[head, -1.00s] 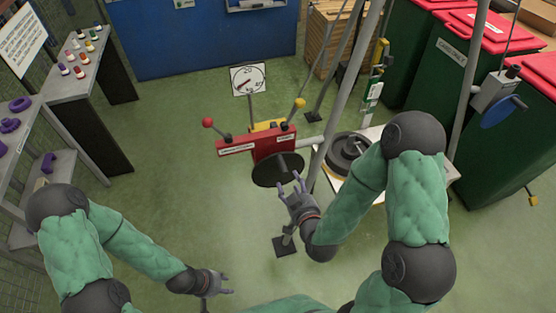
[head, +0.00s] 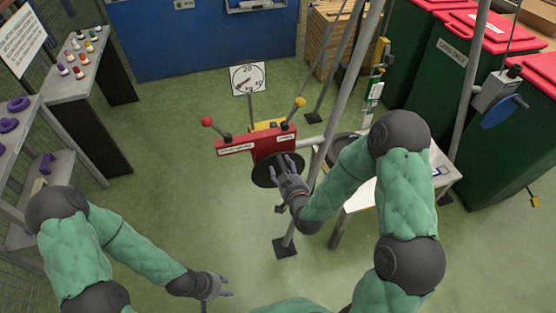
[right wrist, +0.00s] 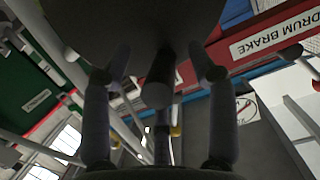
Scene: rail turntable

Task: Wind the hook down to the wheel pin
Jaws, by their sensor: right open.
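The red winch (head: 235,144) stands mid-view with a dark round disc (head: 262,174) on its near side. My right gripper (head: 287,168) is at the right edge of this disc. In the right wrist view its two fingers (right wrist: 155,75) are apart, on either side of a grey cylindrical handle (right wrist: 157,92) below the dark disc; I cannot tell whether they touch it. The dark wheel (head: 345,147) lies on a white table, partly hidden by my right arm. I cannot make out the hook or the pin. My left gripper (head: 222,287) is open and empty, low over the floor.
A dial (head: 248,78) stands behind the winch. Levers with a red knob (head: 207,121) and a yellow knob (head: 299,102) rise from it. Grey poles (head: 342,90) stand close to my right arm. Green bins (head: 430,95) are at right.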

